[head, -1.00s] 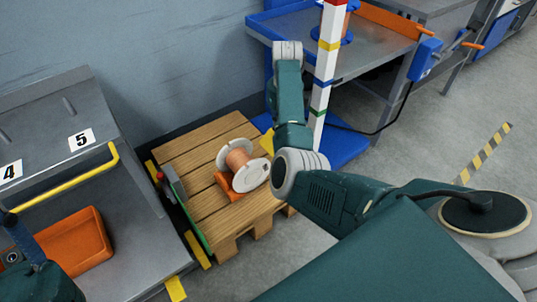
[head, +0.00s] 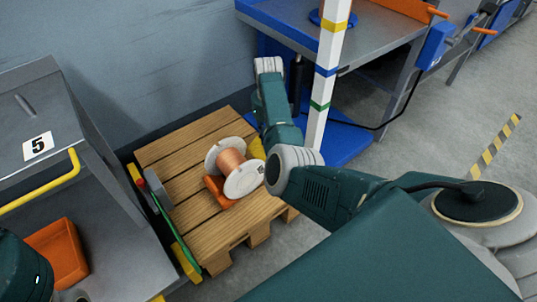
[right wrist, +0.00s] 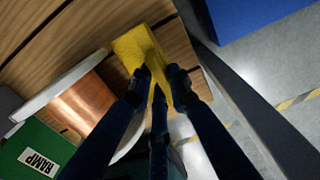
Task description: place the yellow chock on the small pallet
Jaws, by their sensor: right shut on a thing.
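The small pallet (head: 172,152) is made of wooden slats and stands on the floor against the wall. The yellow chock (right wrist: 142,48) is between the fingers of my right gripper (right wrist: 160,82), which is shut on it. In the right wrist view the chock is over the pallet's boards near their edge; I cannot tell whether it touches them. In the head view only a bit of the chock (head: 257,148) shows beside my right arm, which hides the gripper. My left gripper is not in view; only part of my left arm shows at lower left.
A copper-coloured spool (head: 232,165) with pale flanges sits in an orange cradle (head: 216,190) on the pallet, close to the chock. A green board (head: 172,226) lines the pallet's left side. A striped post (head: 325,75) and blue base (head: 340,142) stand to the right.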

